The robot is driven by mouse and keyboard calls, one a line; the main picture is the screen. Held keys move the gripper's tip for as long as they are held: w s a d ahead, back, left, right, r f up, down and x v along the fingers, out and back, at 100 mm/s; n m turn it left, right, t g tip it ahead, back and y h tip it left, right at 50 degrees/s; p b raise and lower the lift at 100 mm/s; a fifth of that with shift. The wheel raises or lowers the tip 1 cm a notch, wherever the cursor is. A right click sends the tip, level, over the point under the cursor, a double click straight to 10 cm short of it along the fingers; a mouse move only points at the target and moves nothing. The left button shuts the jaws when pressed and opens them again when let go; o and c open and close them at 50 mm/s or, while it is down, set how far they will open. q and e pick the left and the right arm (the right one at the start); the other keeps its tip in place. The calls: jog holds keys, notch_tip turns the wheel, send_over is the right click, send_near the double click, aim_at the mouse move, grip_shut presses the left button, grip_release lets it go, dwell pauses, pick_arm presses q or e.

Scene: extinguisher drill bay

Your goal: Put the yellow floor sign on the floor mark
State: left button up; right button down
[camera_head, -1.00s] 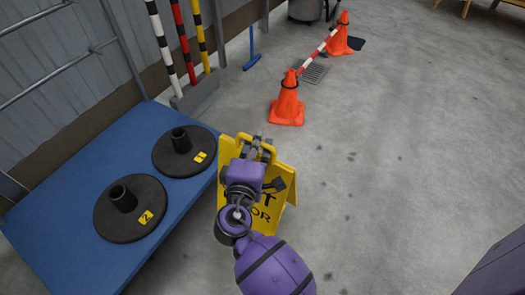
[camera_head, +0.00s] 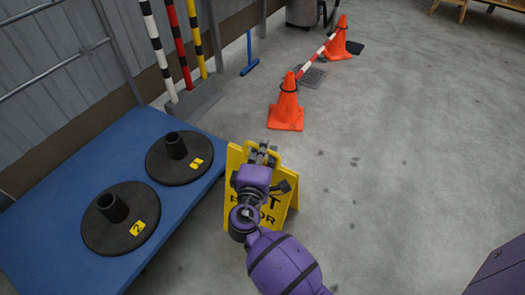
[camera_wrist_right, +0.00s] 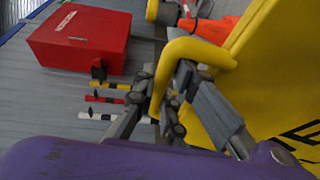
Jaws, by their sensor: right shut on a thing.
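The yellow floor sign (camera_head: 288,187) stands roughly upright beside the blue platform, its dark lettering partly hidden by my right arm. My right gripper (camera_head: 264,150) is at the sign's top and shut on its handle. In the right wrist view, the gripper's fingers (camera_wrist_right: 172,100) close around the yellow handle (camera_wrist_right: 200,48), with the sign's panel (camera_wrist_right: 275,75) to the right. I cannot tell whether the sign's feet touch the floor. The floor mark is not visible in these views. My left gripper is not in view.
The blue platform (camera_head: 60,215) with two black round bases (camera_head: 178,172) is close on the sign's left. Two orange cones (camera_head: 286,112) joined by a striped bar stand beyond it, near a floor grate (camera_head: 313,76). Striped posts (camera_head: 177,45) stand at the wall.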

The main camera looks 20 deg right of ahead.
jog(key=shift+a+r, duration=0.1)
jog(key=shift+r, duration=0.1)
jog(key=c, duration=2.2)
grip_release()
jog(key=shift+f, duration=0.3)
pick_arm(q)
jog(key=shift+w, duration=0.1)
pick_arm(e)
jog(key=o, duration=0.4)
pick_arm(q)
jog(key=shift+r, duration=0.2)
pick_arm(e)
jog(key=shift+o, duration=0.2)
jog(key=shift+r, duration=0.2)
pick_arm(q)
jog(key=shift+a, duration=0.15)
pick_arm(e)
jog(key=shift+s, duration=0.1)
